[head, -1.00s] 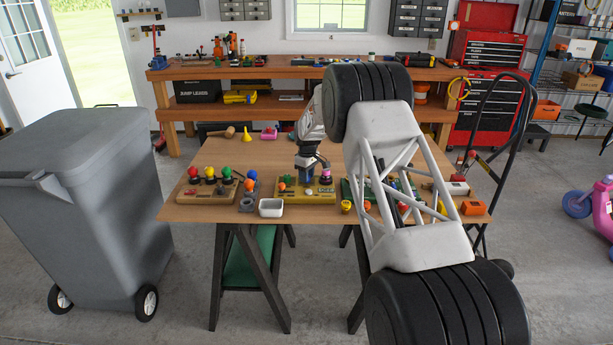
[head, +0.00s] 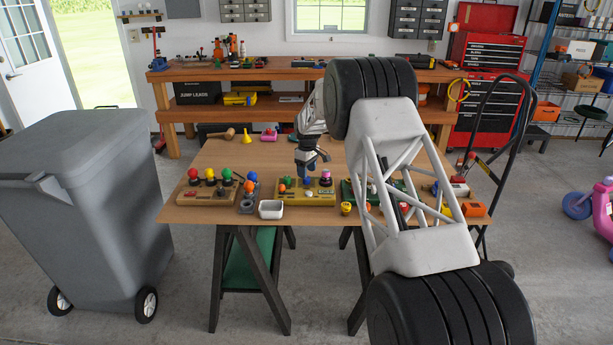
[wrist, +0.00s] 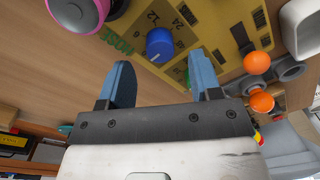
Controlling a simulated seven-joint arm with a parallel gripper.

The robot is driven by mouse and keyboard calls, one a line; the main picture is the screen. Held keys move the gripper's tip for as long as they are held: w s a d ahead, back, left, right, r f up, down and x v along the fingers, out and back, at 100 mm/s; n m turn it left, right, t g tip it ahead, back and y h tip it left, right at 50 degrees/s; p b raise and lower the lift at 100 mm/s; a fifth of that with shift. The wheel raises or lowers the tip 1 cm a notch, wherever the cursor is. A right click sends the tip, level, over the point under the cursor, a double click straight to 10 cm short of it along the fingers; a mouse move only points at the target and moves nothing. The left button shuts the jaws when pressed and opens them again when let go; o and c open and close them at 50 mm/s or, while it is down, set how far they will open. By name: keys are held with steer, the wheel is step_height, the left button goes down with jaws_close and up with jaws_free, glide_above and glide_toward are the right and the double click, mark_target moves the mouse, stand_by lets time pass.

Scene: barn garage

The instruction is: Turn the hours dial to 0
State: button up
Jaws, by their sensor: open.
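The blue dial (wrist: 160,44) sits on a yellow panel (wrist: 222,38) with printed numbers around it, 12 and 24 being readable. In the wrist view I cannot make out which number the dial points to. My gripper (wrist: 160,64) is open, its two blue fingers apart. The dial shows in the gap between the fingertips, beyond them, and nothing is held. In the head view the yellow panel (head: 291,199) lies on the wooden table, with my gripper (head: 306,171) just above it and the small blue dial (head: 309,182) below the fingers.
Orange balls (wrist: 257,63) are on the other side. A white dish (head: 271,209) and a wooden board with coloured knobs (head: 207,195) lie to the left. A green panel (head: 349,192) is to the right.

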mark_target(308, 177)
steer(key=shift+r, duration=2.25)
steer(key=shift+d, duration=0.1)
steer(key=shift+s+d+r, duration=0.1)
steer(key=shift+s+r, duration=0.05)
steer(key=shift+r, duration=0.25)
steer(key=s+d+r+m+t, duration=0.15)
steer(key=s+d+r, duration=0.25)
steer(key=s+r, duration=0.55)
steer(key=s+d+r+m, duration=0.2)
steer(key=s+d+r, duration=0.3)
steer(key=s, duration=0.7)
steer(key=s+d+r+m, duration=0.2)
steer(key=s+d+r, duration=0.2)
steer(key=s+r, duration=0.6)
steer(key=s+d+m, duration=0.2)
steer(key=s, duration=0.9)
steer(key=s+d+m, duration=0.1)
steer(key=s+d, duration=0.1)
steer(key=s, duration=0.8)
steer(key=s+d+f+m, duration=0.1)
steer(key=s+f, duration=0.2)
steer(key=s, duration=0.7)
steer(key=s+d+f+m+t, duration=0.1)
steer(key=s+f+m, duration=0.1)
steer(key=s, duration=0.9)
steer(key=shift+d+f, duration=0.2)
steer(key=shift+f, duration=0.2)
